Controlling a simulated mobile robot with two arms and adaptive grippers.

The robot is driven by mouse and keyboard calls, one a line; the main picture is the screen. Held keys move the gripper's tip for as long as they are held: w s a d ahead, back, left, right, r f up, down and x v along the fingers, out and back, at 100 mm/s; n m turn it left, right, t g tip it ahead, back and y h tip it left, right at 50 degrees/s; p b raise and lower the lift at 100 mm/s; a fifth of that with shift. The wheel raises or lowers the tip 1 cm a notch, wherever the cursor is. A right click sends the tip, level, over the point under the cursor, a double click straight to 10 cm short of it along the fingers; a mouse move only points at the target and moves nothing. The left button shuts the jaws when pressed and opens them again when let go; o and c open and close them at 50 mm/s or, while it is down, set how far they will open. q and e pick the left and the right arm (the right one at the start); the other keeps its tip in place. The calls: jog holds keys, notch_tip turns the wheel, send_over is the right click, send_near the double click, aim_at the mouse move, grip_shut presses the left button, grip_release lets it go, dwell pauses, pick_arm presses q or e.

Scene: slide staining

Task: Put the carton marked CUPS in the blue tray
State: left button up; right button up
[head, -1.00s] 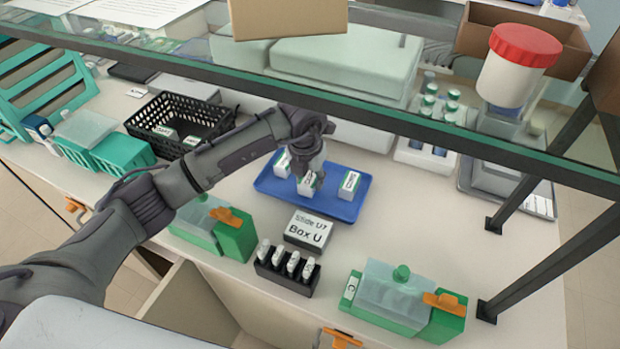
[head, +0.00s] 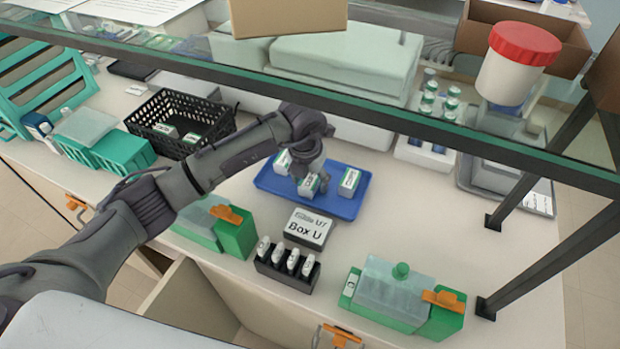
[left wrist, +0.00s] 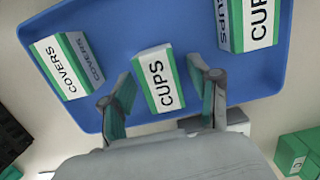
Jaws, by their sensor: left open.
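The blue tray (head: 335,208) lies on the bench and holds three white and green cartons. A CUPS carton (left wrist: 158,80) stands on the tray in the middle of the left wrist view; it also shows in the head view (head: 309,187). My left gripper (left wrist: 160,95) is open, with one finger on each side of this carton. In the head view my left gripper (head: 308,175) is low over the tray and partly hides the carton. A COVERS carton (left wrist: 66,66) and another CUPS carton (left wrist: 250,22) stand to either side on the tray. My right gripper is not in view.
A black basket (head: 150,112) with cartons is left of the tray. A glass shelf (head: 450,125) runs overhead behind my arm.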

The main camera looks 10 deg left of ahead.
aim_at(307, 183)
pick_arm(q)
jog(key=shift+r+b, duration=0.35)
jog(key=shift+r, duration=0.15)
notch_tip(307, 183, up, 11)
jog(key=s+b, duration=0.1)
jog(key=b, duration=0.1)
jog(key=shift+s+a, duration=0.2)
jog(key=shift+s, duration=0.15)
